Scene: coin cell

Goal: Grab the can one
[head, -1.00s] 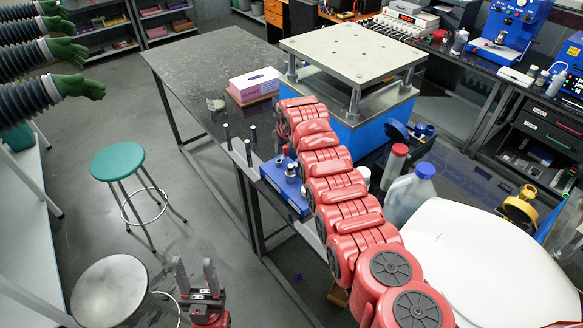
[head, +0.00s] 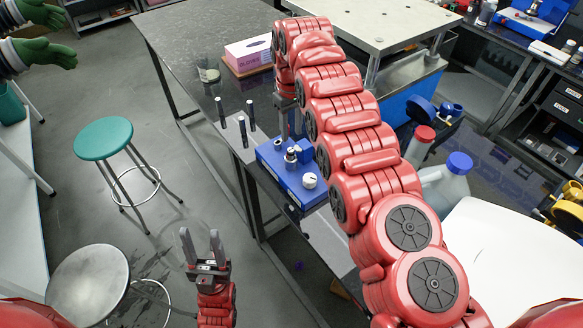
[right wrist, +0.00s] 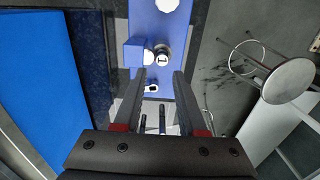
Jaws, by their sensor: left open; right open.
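A blue fixture (head: 274,174) stands at the black bench's near edge, with small metal parts and a white round knob on top. A small round metal piece with a dark mark (right wrist: 163,56) shows on the blue fixture in the right wrist view; I cannot tell for sure whether it is the can. My right gripper (right wrist: 163,80) is open and empty, its fingertips just short of that piece in the picture. In the head view, my right gripper (head: 292,122) points down over the bench, partly hidden by my arm. My left gripper (head: 202,243) is open and empty, away from the bench.
Several dark upright posts (head: 242,130) stand left of the fixture. A pink and white box (head: 248,53) and a small round jar (head: 208,75) sit farther back. A metal-topped blue press (head: 395,30) and a blue-capped bottle (head: 447,180) stand right of my arm.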

